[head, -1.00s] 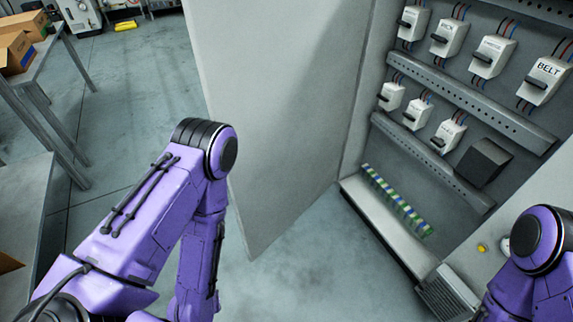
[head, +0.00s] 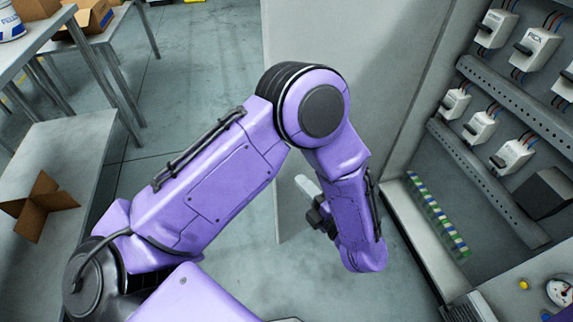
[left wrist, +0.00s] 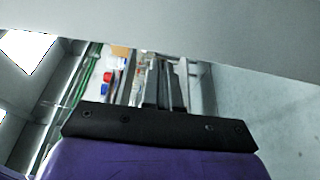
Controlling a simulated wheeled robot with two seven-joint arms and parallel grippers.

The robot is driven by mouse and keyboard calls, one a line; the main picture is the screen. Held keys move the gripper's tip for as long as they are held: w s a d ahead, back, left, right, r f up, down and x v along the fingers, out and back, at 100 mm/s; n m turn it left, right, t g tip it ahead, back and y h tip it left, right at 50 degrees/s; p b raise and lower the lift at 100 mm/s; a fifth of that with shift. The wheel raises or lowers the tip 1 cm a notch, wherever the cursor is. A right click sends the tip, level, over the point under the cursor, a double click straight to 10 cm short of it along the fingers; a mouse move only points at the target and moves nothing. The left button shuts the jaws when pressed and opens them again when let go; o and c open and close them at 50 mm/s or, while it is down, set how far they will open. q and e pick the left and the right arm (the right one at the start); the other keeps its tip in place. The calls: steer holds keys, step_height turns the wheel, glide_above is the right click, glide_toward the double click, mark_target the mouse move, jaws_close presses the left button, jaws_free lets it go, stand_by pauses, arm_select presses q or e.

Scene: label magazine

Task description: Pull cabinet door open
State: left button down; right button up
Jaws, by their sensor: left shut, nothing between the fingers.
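The grey cabinet door (head: 340,45) stands swung open to the left of the cabinet (head: 470,95) in the head view, and the interior shows. My left arm crosses in front of the door and hides its lower middle. My left gripper (head: 310,198) is beside the door's lower part, partly hidden behind my forearm. Its fingers (left wrist: 165,85) are shut and empty in the left wrist view. There a pale flat panel, likely the door (left wrist: 220,35), crosses the top of the picture. I cannot tell whether the gripper touches the door. My right gripper is out of view.
Labelled breakers (head: 528,45) and a strip of green, white and blue terminals (head: 437,215) are inside the cabinet. A gauge (head: 562,291) is at the lower right. Tables stand at the left, one with an open carton (head: 38,207). Floor (head: 190,75) is clear between tables and door.

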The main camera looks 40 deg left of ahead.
arm_select(q)
steer(key=x, duration=0.7)
steer(key=shift+w+a, duration=0.15)
steer(key=shift+a, duration=0.2)
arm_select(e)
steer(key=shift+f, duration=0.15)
